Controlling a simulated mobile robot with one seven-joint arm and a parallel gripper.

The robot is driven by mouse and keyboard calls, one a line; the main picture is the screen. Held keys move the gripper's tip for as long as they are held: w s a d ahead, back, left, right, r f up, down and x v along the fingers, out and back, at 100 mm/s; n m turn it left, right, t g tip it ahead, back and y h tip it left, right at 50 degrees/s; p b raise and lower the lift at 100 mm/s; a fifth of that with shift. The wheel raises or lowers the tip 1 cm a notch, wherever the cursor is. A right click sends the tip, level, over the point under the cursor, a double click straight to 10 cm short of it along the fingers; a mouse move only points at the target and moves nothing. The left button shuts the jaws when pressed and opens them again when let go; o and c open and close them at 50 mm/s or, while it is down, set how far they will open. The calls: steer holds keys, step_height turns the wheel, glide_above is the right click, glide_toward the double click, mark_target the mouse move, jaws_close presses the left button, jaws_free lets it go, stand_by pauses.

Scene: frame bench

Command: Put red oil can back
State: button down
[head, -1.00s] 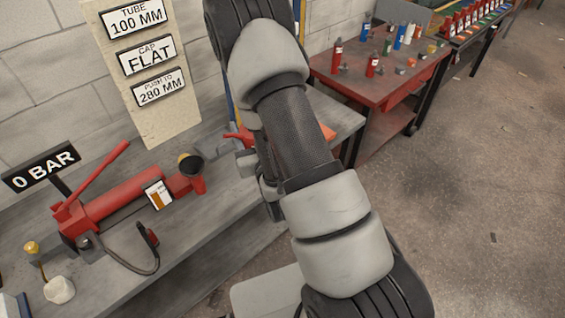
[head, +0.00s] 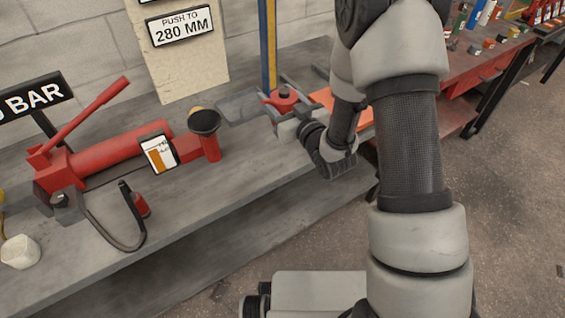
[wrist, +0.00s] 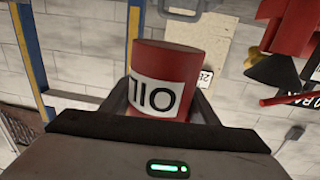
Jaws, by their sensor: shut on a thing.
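The red oil can (wrist: 166,60) fills the middle of the wrist view, with a white label reading OIL upside down in that picture. My gripper (wrist: 164,98) is shut on it, a finger on each side. In the head view the red can (head: 286,96) shows its round top between the fingers of my gripper (head: 284,104), over the far part of the grey bench (head: 200,205). I cannot tell whether the can touches the bench, as the gripper and arm hide its lower part.
A red pump (head: 110,160) with a raised lever and a dark funnel (head: 204,122) stands on the bench at left. A grey tray (head: 238,107) and a flat orange surface (head: 335,104) flank the can. A blue and yellow post (head: 267,45) rises behind. A red table (head: 480,70) stands beyond.

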steer(key=f+b, duration=0.1)
steer(key=f, duration=0.2)
steer(key=f+b, duration=0.1)
steer(key=f, duration=0.6)
steer(key=shift+a+f+b, duration=0.2)
steer(key=shift+a+b, duration=0.1)
steer(key=shift+b, duration=0.1)
steer(key=shift+f, duration=0.15)
steer(key=c, duration=0.7)
jaws_free()
steer(key=shift+s+d, duration=0.1)
steer(key=p+v, duration=0.1)
steer(key=v, duration=1)
steer(key=shift+s+d, duration=0.25)
steer(key=shift+s, duration=0.05)
